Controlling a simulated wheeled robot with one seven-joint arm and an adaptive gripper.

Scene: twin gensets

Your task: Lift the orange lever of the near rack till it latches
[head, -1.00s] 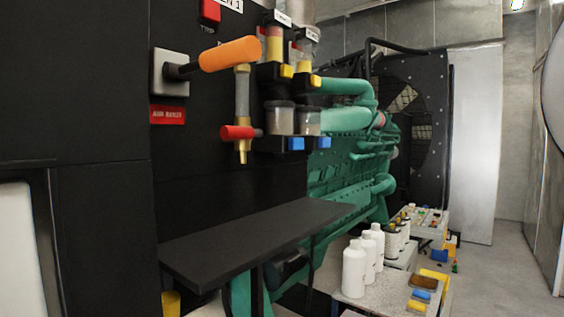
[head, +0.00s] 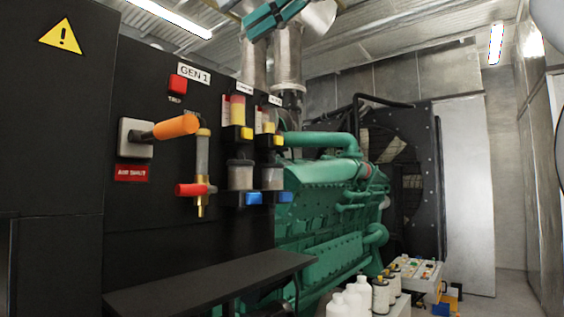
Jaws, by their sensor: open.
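The orange-handled lever (head: 176,127) sticks out from a grey square plate (head: 136,138) on the black GEN 1 panel, left of centre in the head view. Its dark shaft runs rightward from the plate, and the orange grip is tilted slightly up at its right end. A red label (head: 131,173) sits below the plate. I cannot tell whether the lever is latched. My gripper is not in view, and nothing is seen touching the lever.
A red-handled brass valve (head: 192,189) and a sight tube stand just right of the lever. Yellow- and blue-tabbed cups (head: 240,175) are beyond. A black shelf (head: 200,283) juts out below. The green engine (head: 330,190) and white bottles (head: 350,298) are to the right.

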